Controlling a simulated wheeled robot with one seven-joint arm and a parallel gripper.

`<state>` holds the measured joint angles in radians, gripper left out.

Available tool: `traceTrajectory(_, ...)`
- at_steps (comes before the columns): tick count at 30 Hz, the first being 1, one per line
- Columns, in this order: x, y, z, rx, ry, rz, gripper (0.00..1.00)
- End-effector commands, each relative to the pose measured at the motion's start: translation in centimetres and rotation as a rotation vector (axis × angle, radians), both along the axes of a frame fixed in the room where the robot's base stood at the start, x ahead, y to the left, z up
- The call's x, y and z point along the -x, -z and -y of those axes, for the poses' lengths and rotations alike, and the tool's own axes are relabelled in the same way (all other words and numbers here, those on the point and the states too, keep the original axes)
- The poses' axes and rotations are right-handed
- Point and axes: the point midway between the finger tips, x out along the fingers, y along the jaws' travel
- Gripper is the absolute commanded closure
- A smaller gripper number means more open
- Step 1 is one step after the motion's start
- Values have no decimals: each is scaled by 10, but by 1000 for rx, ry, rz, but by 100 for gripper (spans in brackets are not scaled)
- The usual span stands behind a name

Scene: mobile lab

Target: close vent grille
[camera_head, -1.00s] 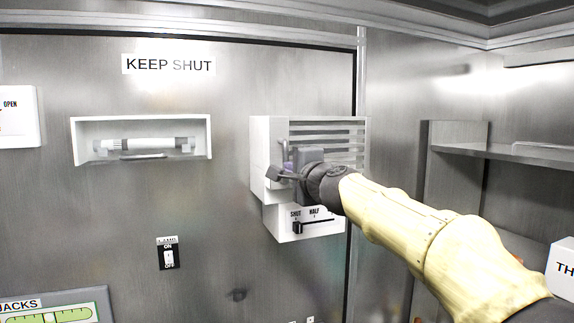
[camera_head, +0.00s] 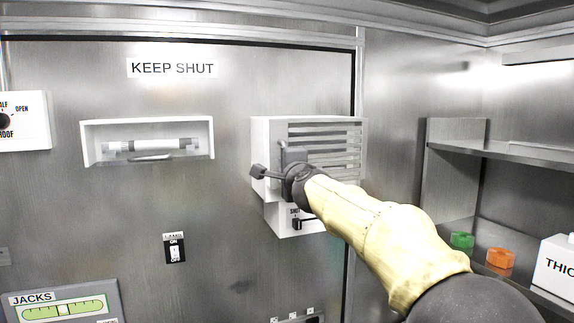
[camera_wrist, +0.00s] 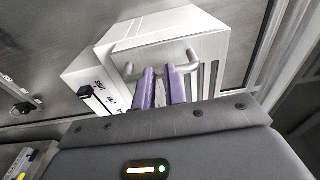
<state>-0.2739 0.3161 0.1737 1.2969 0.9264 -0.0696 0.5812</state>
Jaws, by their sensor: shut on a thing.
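The vent grille (camera_head: 325,140) is a white box with horizontal slats on the steel wall. Below the slats is a scale with a black slider (camera_head: 297,224), which sits under the word SHUT. The rest of the scale is partly hidden by my arm. My gripper (camera_head: 285,160) is at the front left of the grille. In the wrist view, its two purple fingers (camera_wrist: 161,78) are close together at the grey bar handle (camera_wrist: 160,53) on the grille and are shut on it. The left part of the slats is hidden behind my gripper in the head view.
A recessed box with a lamp tube (camera_head: 150,146) and a switch (camera_head: 174,249) are on the wall left of the grille. A JACKS panel (camera_head: 62,303) is at lower left. Shelves (camera_head: 500,152) stand at right, with green (camera_head: 462,241) and orange (camera_head: 500,258) blocks.

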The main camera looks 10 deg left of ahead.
Motion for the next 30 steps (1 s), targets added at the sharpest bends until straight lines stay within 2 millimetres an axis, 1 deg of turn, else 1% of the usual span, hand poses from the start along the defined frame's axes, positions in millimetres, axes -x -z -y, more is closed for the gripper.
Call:
traceTrajectory(1, 1, -4, -3, -4, -4, 7, 100)
traceTrajectory(11, 3, -4, -1, -4, -6, 8, 100)
traceTrajectory(16, 11, -4, 14, -5, -4, 13, 100)
traceTrajectory(24, 30, -7, 37, -8, -14, 16, 100)
traceTrajectory(26, 35, -11, 26, -6, -20, 13, 100)
traceTrajectory(30, 46, -10, 16, -5, -16, 11, 100)
